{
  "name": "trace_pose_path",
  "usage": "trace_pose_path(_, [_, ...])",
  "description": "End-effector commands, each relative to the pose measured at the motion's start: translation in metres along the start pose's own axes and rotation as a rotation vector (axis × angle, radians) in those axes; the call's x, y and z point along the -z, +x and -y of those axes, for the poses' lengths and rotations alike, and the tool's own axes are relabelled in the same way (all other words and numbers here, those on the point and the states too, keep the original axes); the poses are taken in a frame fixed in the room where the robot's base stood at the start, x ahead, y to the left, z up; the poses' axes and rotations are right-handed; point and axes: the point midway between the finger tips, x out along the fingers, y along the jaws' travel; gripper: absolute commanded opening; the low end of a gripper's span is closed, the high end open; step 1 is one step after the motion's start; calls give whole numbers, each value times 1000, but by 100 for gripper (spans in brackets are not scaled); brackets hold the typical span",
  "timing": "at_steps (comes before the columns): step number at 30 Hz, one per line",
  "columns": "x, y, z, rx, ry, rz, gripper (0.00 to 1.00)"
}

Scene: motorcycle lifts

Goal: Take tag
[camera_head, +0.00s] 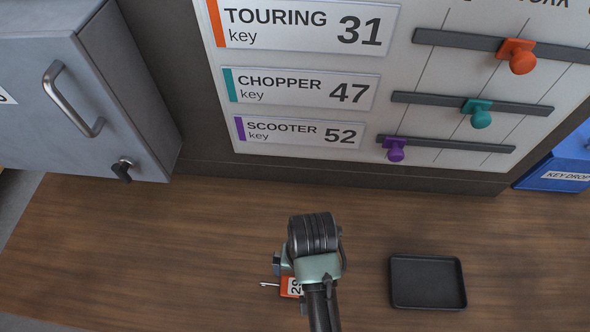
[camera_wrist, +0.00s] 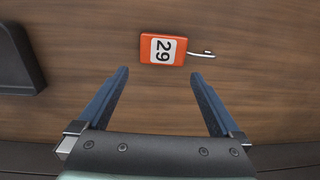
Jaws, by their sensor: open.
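An orange tag (camera_wrist: 148,58) with a white label reading 29 lies flat on the wooden counter, with a small metal key (camera_wrist: 203,54) at its right side in the wrist view. In the head view the tag (camera_head: 288,291) is partly hidden by my arm, with its key to the left. My gripper (camera_wrist: 160,73) is open and empty above the counter. In the wrist view its two blue fingers are spread, and the tag shows just beyond the fingertips, between their lines and apart from both.
A black tray (camera_head: 428,282) lies empty on the counter (camera_head: 130,240) to the right. A grey cabinet (camera_head: 60,110) with a handle stands at left, a blue KEY DROP box (camera_head: 560,165) at right. A board (camera_head: 330,100) with coloured sliders stands behind.

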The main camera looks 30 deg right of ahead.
Motion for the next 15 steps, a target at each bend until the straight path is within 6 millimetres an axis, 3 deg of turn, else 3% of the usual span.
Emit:
trace_pose_path(9, [-3,40,2,-1,0,3,100])
trace_pose_path(15, [-3,51,2,0,-1,1,100])
